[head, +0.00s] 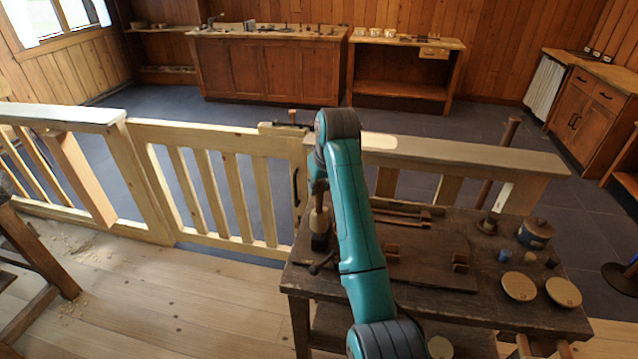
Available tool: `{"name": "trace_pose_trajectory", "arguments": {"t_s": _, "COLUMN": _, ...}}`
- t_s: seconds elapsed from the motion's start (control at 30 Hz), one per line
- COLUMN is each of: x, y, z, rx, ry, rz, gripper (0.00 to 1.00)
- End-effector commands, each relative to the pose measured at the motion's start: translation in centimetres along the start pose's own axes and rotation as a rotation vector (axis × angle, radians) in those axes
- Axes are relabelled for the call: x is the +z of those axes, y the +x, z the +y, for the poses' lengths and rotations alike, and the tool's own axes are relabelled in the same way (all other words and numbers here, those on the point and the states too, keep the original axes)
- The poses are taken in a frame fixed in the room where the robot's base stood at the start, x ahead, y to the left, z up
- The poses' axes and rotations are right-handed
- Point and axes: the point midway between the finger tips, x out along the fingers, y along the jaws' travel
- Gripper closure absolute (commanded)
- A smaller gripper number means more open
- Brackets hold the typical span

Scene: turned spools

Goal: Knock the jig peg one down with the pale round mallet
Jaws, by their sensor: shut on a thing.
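My gripper (318,188) points down above the left end of the dark workbench (305,283), partly hidden by my teal arm. It is shut on the pale round mallet (318,222), which hangs below it with the pale part downward. A dark block (320,242) shows just under the mallet; I cannot tell whether they touch. A dark board (430,275) on the bench carries small brown upright pieces, one on the left (392,250) and one on the right (460,262). I cannot tell which of these, if any, is jig peg one.
Two pale discs (519,286) lie at the bench's right, near a lidded pot (535,233) and a small blue piece (504,255). A long brown tool (405,215) lies along the back. A wooden gate (215,185) and a railing (460,155) stand behind the bench.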

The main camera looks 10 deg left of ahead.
Motion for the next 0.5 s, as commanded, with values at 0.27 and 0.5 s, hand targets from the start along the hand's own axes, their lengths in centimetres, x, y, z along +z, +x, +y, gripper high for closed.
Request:
{"name": "trace_pose_trajectory", "arguments": {"t_s": 0.27, "x": 0.0, "y": -0.2, "z": 0.0, "rx": 0.0, "ry": 0.0, "rz": -0.002, "gripper": 1.0}}
{"name": "trace_pose_trajectory", "arguments": {"t_s": 0.5, "x": -0.9, "y": -2.2, "z": 0.0, "rx": 0.0, "ry": 0.0, "rz": 0.0, "gripper": 1.0}}
